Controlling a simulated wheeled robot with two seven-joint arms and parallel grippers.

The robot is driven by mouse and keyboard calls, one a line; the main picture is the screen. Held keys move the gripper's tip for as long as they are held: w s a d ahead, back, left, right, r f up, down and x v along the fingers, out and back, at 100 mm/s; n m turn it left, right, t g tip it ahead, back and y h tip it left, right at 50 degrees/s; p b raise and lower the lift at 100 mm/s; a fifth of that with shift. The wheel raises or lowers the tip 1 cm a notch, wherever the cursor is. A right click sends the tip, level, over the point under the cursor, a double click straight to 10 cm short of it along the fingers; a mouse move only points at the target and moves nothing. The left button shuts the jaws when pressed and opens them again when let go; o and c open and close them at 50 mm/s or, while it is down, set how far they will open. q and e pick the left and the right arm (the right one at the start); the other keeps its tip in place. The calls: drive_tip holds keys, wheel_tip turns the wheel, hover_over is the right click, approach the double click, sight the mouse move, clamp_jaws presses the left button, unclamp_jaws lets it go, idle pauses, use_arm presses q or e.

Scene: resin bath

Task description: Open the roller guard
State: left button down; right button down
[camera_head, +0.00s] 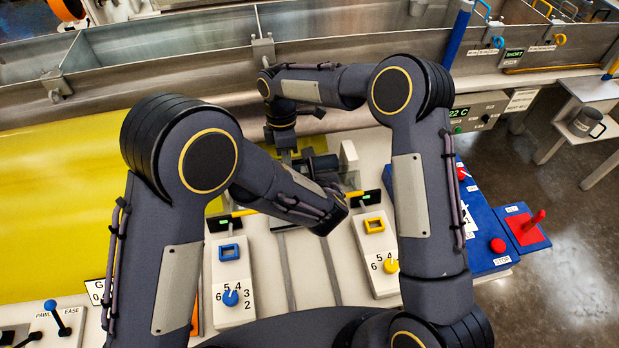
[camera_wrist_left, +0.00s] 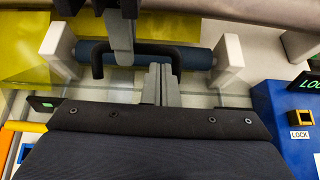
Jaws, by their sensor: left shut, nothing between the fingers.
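In the left wrist view a dark blue roller (camera_wrist_left: 187,60) lies between two white end blocks (camera_wrist_left: 229,58). A black U-shaped handle (camera_wrist_left: 97,62) stands in front of it. What looks like a clear guard panel lies around the handle; its outline and angle are hard to tell. My left gripper (camera_wrist_left: 160,72) has its fingers together, empty, just in front of the handle's middle. In the head view my left forearm mostly hides it. My right gripper (camera_wrist_left: 122,55) reaches down from the far side over the handle's left part; whether it touches or grips is unclear.
A blue box (camera_wrist_left: 272,115) with a LOCK label stands at the right. In the head view, white panels with a blue dial (camera_head: 231,298) and a yellow dial (camera_head: 391,266) lie nearer. A yellow sheet (camera_head: 60,210) covers the left. A metal bath (camera_head: 170,45) runs behind.

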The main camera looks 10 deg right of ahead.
use_arm(q)
drive_tip(key=shift+w+f, duration=0.3)
drive_tip(key=shift+w, duration=0.05)
use_arm(e)
drive_tip(key=shift+w+d+f, duration=0.1)
drive_tip(key=shift+d+f, duration=0.1)
drive_tip(key=shift+f, duration=0.2)
use_arm(q)
drive_tip(key=shift+w+r, duration=0.35)
drive_tip(key=shift+w, duration=0.35)
drive_tip(key=shift+w+f, duration=0.15)
use_arm(e)
drive_tip(key=c, duration=1.5)
unclamp_jaws()
drive_tip(key=shift+w, duration=0.1)
use_arm(q)
drive_tip(key=shift+a, duration=0.1)
use_arm(e)
drive_tip(key=shift+o, duration=0.2)
drive_tip(key=shift+a+r, duration=0.1)
drive_tip(key=shift+a, duration=0.05)
